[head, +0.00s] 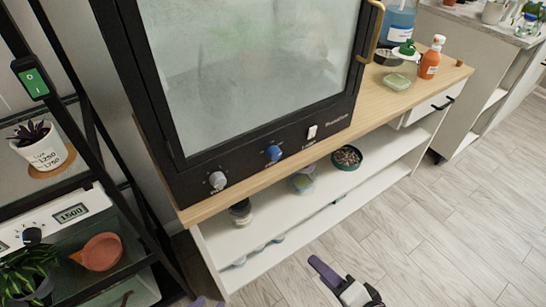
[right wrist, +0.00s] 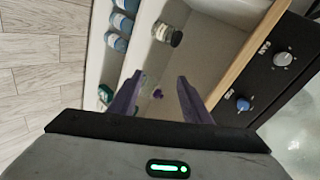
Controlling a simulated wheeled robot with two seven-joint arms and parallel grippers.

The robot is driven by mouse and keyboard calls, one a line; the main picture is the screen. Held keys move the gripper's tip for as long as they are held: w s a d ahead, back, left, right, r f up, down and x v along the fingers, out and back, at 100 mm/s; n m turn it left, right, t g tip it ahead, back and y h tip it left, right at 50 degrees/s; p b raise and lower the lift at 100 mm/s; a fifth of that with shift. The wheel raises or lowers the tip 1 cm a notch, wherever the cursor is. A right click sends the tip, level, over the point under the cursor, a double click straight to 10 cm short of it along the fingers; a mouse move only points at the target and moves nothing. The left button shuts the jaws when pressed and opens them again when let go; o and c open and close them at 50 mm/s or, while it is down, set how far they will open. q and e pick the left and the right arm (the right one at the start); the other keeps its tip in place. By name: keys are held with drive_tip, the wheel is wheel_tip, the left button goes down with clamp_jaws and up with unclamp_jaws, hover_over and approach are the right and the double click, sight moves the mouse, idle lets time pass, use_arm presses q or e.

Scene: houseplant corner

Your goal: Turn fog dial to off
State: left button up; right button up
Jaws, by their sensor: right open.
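On the black control strip below the cabinet's glass door are a grey dial (head: 217,180), a blue dial (head: 273,153) and a white switch (head: 312,131). The right wrist view shows the grey dial (right wrist: 283,58) and blue dial (right wrist: 243,103) at the right. My right gripper (head: 326,272) is in front of the low shelf, apart from the dials; its purple fingers (right wrist: 160,95) are spread and empty. Only purple tips of my left gripper (head: 208,302) show at the bottom edge.
The white shelf unit (head: 285,215) under the wooden top holds jars and a bowl of pebbles (head: 346,158). A spray bottle (head: 431,58) and soap dish (head: 396,82) stand right of the cabinet. A black rack with plants is at left. The floor (head: 440,235) at right is clear.

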drive_tip(key=w+a+r+m+t+y, duration=0.2)
drive_tip(key=w+a+r+m+y, duration=0.1)
drive_tip(key=w+r+m, duration=0.4)
drive_tip(key=m+t+y, duration=0.2)
drive_tip(key=m, duration=0.9)
approach(277, 157)
drive_tip(key=x, duration=0.7)
drive_tip(key=shift+w+a, duration=0.25)
drive_tip(key=shift+w, duration=0.1)
drive_tip(key=c, duration=1)
